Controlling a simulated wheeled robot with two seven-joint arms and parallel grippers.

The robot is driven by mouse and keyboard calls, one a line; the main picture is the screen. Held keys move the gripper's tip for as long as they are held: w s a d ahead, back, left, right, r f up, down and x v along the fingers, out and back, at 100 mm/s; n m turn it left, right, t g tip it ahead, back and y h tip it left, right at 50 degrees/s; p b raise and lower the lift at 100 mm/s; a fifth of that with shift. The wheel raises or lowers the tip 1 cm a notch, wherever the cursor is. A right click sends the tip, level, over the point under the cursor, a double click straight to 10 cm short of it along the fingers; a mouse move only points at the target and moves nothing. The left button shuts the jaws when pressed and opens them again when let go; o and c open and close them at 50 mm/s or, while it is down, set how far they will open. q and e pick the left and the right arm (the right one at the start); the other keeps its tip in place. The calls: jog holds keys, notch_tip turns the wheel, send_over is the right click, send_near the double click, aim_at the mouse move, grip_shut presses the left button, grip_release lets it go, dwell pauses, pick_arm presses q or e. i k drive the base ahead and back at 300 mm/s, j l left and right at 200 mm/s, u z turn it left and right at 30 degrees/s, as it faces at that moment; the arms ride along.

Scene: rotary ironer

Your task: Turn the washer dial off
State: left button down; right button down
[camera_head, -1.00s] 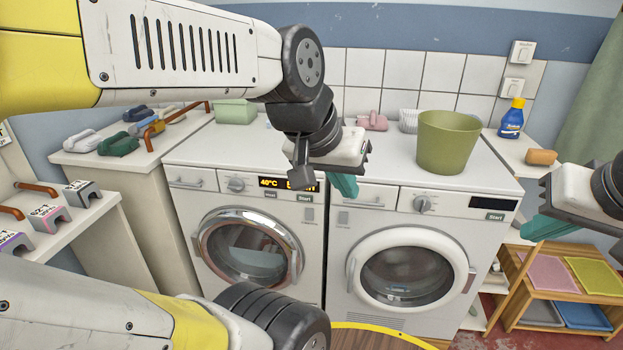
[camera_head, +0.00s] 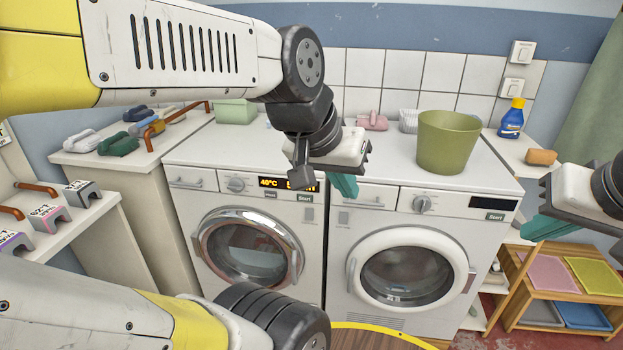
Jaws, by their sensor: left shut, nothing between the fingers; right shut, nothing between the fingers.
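Two white front-loading machines stand side by side. The left machine (camera_head: 213,215) has a dial (camera_head: 236,185) and a lit display (camera_head: 270,183) reading 40°C, partly hidden by my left gripper. The right machine (camera_head: 343,225) has a dial (camera_head: 422,204) and a dark display (camera_head: 493,203). My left gripper (camera_head: 343,188) is shut and empty, with teal fingertips in front of the gap between the two control panels, right of the left dial and apart from it. My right gripper (camera_head: 540,229) is shut and empty at the right, beyond the right machine's edge.
A green bucket (camera_head: 446,142) stands on the right machine. A blue detergent bottle (camera_head: 511,119) and an orange sponge (camera_head: 541,157) are on the right shelf. A wooden rack (camera_head: 512,284) stands below right.

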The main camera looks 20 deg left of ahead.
aim_at(236, 185)
jog(key=j+u, duration=0.1)
jog(key=u, duration=0.4)
jog(key=j+u, duration=0.1)
jog(key=u, duration=0.85)
jog(key=i+j, duration=0.05)
